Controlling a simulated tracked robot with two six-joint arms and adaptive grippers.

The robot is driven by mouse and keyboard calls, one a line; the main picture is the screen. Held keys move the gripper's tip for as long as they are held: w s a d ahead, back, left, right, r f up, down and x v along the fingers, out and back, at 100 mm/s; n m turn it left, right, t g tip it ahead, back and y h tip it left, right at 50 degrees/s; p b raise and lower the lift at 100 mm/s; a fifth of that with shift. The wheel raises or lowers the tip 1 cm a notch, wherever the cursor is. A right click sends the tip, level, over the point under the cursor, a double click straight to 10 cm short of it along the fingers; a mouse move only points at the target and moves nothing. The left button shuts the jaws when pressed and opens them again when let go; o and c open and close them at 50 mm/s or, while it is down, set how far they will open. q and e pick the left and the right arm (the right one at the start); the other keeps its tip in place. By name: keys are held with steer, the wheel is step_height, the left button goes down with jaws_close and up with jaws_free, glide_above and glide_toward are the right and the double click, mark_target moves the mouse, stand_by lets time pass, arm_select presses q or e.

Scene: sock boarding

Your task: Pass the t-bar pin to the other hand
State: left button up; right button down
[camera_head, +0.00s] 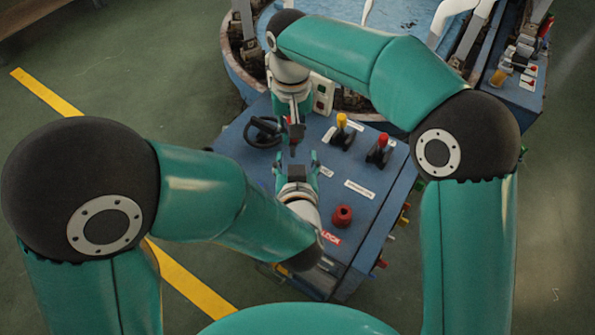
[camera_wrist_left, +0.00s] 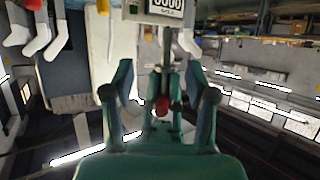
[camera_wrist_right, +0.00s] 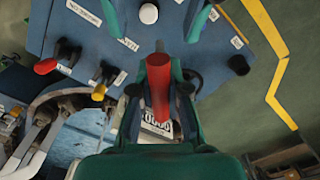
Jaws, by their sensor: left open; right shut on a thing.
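The t-bar pin shows in the right wrist view as a red cylinder (camera_wrist_right: 158,88) between the fingers of my right gripper (camera_wrist_right: 158,100), which is shut on it. In the head view the right gripper (camera_head: 292,122) points down above the console, and the pin's dark lower part (camera_head: 292,145) shows below it. My left gripper (camera_head: 296,160) is open just below, its two fingers pointing up towards the pin. In the left wrist view the pin's red end (camera_wrist_left: 162,106) appears between the open left fingers (camera_wrist_left: 160,90); I cannot tell whether they touch it.
The blue console (camera_head: 380,180) lies beneath both grippers. It carries a black handwheel (camera_head: 263,131), a yellow-topped lever (camera_head: 341,121), a red-topped lever (camera_head: 383,140) and a red knob (camera_head: 342,215). A round machine with a blue surface (camera_head: 400,22) stands behind. Green floor is open at left.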

arm_select(q)
steer(key=x, duration=0.5)
steer(key=shift+d+r, duration=0.1)
jaws_close()
arm_select(e)
steer(key=shift+a, duration=0.1)
steer(key=c, duration=1.3)
jaws_free()
steer(key=shift+o, duration=1.1)
